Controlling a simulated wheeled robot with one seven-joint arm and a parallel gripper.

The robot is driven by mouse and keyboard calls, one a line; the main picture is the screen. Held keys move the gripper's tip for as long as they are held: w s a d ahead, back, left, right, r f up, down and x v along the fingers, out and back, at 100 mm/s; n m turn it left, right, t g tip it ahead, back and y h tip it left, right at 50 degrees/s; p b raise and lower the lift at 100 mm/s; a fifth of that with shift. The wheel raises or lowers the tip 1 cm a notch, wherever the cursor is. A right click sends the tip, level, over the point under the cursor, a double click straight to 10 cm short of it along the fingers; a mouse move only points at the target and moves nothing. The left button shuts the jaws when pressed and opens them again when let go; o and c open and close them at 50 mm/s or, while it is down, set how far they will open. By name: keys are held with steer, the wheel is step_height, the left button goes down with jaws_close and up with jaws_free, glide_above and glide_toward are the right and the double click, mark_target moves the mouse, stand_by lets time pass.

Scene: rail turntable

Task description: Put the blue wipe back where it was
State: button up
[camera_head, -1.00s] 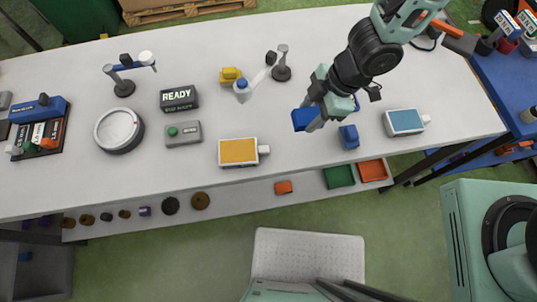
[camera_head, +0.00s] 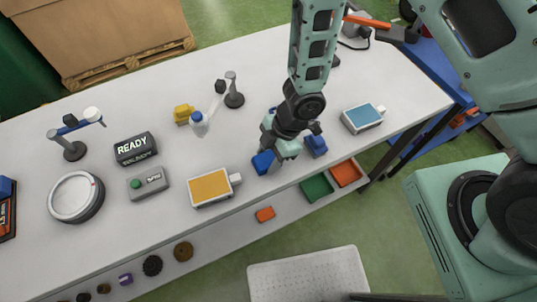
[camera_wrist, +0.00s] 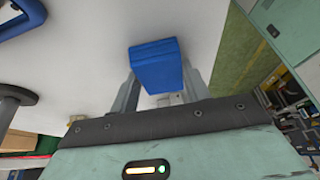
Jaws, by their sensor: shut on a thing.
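My gripper (camera_head: 274,160) is shut on the blue wipe (camera_head: 263,163), a small folded blue block. In the wrist view the wipe (camera_wrist: 157,65) sits between the two fingers and sticks out past them. In the head view it is near the front part of the table (camera_head: 120,222), between the orange-topped box (camera_head: 210,187) and a second blue block (camera_head: 316,146). My gripper partly hides the wipe's right side. I cannot tell whether the wipe touches the tabletop.
A box with a light blue top (camera_head: 362,118) lies to the right. Green (camera_head: 317,187) and red (camera_head: 346,173) bins sit below the front edge.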

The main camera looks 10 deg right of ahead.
steer(key=shift+f, duration=0.15)
steer(key=o, duration=0.9)
steer(key=shift+o, duration=0.2)
